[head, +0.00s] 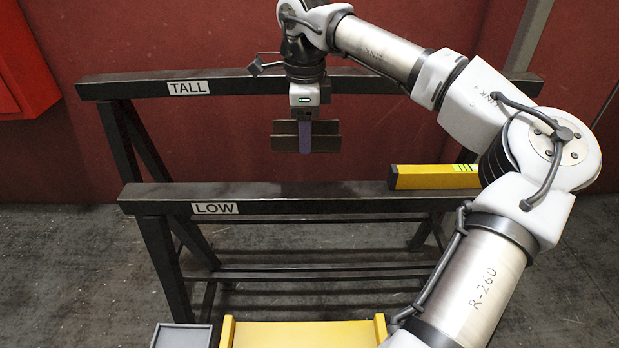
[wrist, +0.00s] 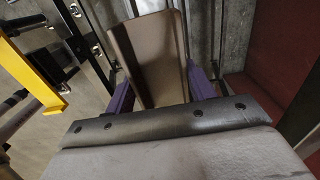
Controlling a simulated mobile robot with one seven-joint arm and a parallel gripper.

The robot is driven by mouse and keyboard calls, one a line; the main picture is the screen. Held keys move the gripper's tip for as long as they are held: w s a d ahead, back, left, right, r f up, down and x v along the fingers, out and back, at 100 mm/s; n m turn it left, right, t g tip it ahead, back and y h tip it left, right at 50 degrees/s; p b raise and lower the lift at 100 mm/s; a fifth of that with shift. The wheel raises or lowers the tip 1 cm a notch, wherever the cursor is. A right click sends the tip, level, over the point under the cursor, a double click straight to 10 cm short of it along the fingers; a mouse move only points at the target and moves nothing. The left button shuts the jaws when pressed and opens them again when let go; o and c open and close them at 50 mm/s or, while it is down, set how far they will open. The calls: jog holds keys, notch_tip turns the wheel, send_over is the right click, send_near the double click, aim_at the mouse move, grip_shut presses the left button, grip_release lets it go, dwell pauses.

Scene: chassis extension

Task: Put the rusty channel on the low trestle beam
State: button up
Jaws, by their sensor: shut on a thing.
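My gripper (head: 305,137), with purple fingers, is shut on the rusty channel (head: 326,143), a short dark brown piece held level, its length running left to right. In the wrist view the channel (wrist: 147,55) sits between the two purple fingers. The low trestle beam (head: 310,198) is a long dark bar with a white LOW label near its left end. In the head view the channel hangs above the beam's middle, with a clear gap. I cannot tell exactly how far behind or in front of the beam it is.
A yellow bar (head: 438,177) with green marks lies on the right part of the low beam. The tall beam (head: 245,84) runs behind and higher. A grey tray (head: 182,335) and a yellow-sided holder (head: 300,334) stand at the front. The low beam's left and middle top is bare.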

aim_at(305, 190)
notch_tip(305, 190, down, 12)
jog(key=shift+r, duration=0.1)
dwell(0.5)
jog(key=o, duration=1.5)
jog(key=shift+f, duration=0.2)
jog(key=shift+o, duration=0.2)
notch_tip(305, 190, up, 12)
jog(key=shift+r, duration=0.15)
